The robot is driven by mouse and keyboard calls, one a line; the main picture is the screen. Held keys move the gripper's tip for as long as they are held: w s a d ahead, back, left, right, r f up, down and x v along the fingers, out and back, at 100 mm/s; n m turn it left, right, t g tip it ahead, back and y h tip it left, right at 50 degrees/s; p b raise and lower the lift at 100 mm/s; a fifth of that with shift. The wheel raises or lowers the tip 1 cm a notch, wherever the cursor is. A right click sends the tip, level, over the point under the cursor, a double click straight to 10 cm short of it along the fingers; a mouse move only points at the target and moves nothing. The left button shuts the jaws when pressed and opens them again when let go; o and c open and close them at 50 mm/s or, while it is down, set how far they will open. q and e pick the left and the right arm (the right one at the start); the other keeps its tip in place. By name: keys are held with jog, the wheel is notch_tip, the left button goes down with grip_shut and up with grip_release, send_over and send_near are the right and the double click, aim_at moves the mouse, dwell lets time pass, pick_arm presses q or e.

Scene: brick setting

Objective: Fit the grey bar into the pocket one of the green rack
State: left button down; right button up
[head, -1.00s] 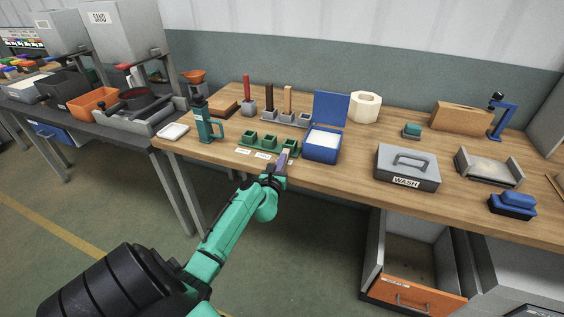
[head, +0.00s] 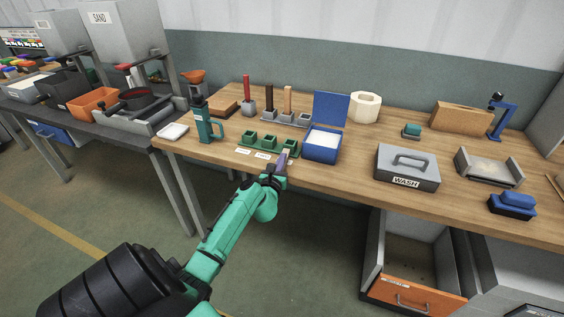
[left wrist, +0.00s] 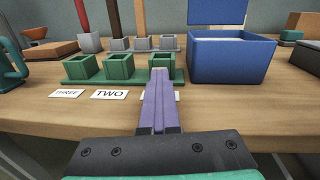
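The green rack (head: 268,143) stands near the front edge of the bench, with a row of square pockets. In the left wrist view the rack (left wrist: 108,81) shows its left and middle pockets empty; the right-hand pocket is partly hidden behind my fingertips. My left gripper (head: 282,160) is at the rack's right end, with purple fingers close together in the left wrist view (left wrist: 158,98). A small grey end, seemingly the grey bar (left wrist: 160,73), shows at the fingertips, in front of the right-hand pocket. Most of it is hidden, and contact with the rack cannot be told. My right gripper is out of view.
A blue open box (head: 322,147) stands close to the right of the rack. Behind are grey holders (head: 285,117) with upright red, dark and tan bars, and one empty holder. Labels THREE and TWO (left wrist: 110,94) lie in front.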

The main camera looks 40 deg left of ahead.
pick_arm(q)
jog(key=shift+w+r, duration=0.1)
jog(key=shift+r, duration=0.1)
jog(key=c, duration=0.5)
grip_release()
